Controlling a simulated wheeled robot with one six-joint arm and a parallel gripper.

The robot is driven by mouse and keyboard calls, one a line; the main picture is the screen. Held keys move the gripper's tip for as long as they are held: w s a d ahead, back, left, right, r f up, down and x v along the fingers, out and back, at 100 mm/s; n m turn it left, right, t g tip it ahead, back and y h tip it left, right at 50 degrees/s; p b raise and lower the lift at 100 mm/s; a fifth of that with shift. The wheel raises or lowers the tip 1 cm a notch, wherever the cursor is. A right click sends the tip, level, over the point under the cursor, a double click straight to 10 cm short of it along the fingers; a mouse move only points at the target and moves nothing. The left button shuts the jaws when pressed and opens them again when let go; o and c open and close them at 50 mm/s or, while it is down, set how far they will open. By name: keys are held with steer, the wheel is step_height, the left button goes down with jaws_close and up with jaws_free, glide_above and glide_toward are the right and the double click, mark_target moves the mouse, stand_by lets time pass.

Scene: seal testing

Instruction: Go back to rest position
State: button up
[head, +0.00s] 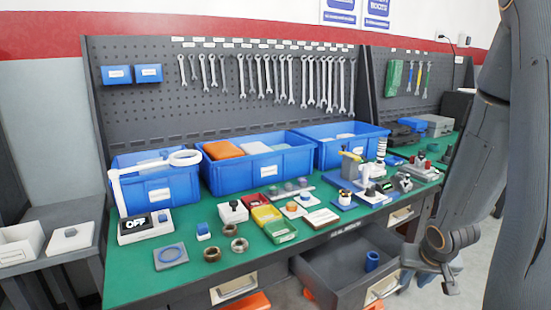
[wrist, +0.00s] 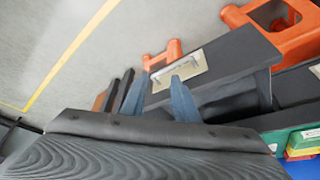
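My gripper (head: 432,278) hangs at the lower right in the head view, in front of the bench and beside the open drawer (head: 335,270). In the wrist view, its two blue-grey fingers (wrist: 158,92) stand apart with nothing between them. A drawer front with a pale handle plate (wrist: 180,68) shows beyond the fingers. A blue cylinder (head: 372,261) stands in the open drawer in the head view, to the left of my gripper.
Orange objects (wrist: 270,22) stand below the bench. A side table (head: 75,240) is at the left. Floor (wrist: 75,55) is clear in the wrist view.

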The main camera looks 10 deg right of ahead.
steer(key=s+a+r+n+g, duration=0.1)
steer(key=s+a+r, duration=0.2)
steer(key=a, duration=0.5)
steer(key=s+a+r+n+g+y, duration=0.1)
steer(key=s+a+r+n, duration=0.1)
steer(key=a, duration=0.5)
steer(key=s+a+r+n+g, duration=0.1)
steer(key=s+a+r+g, duration=0.1)
steer(key=s+a+r, duration=0.2)
steer(key=s+a, duration=0.2)
steer(key=a, duration=0.2)
steer(key=shift+a+r+y, duration=0.15)
steer(key=shift+a+y, duration=0.2)
steer(key=shift+y, duration=0.05)
steer(key=shift+d, duration=0.1)
